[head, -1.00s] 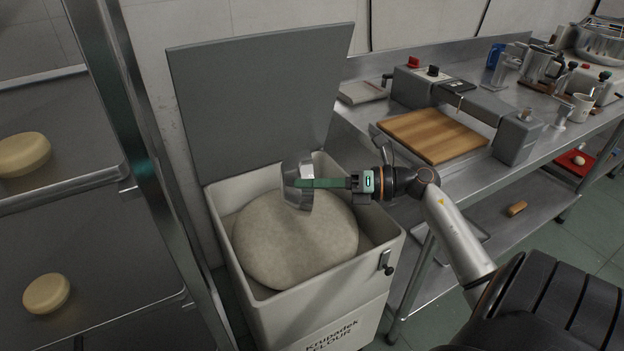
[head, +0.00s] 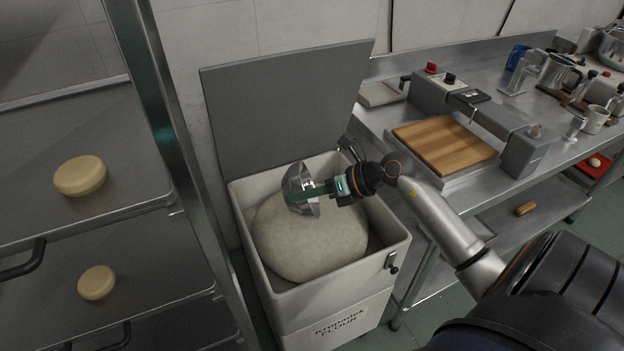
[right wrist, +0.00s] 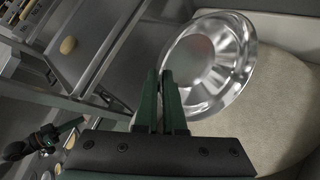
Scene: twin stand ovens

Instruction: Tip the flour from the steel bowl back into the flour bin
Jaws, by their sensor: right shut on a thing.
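The steel bowl (head: 299,178) is on its side over the flour bin (head: 262,285), above the pale flour mound (head: 310,248). My right gripper (head: 308,194) is shut on the bowl's rim. In the right wrist view the green fingers (right wrist: 170,95) meet the rim of the bowl (right wrist: 235,65). Its shiny inside faces that camera, and I see no clear heap of flour in it. The bin's grey lid (head: 285,110) stands open at the back. My left gripper (right wrist: 78,124) seems to show small at the left of the right wrist view; its jaws are unclear.
A metal rack (head: 180,170) with dough rounds (head: 80,176) on trays stands close left of the bin. A steel table (head: 385,125) with a scale-like machine and wooden board (head: 445,143) stands right. The upright lid limits room behind the bowl.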

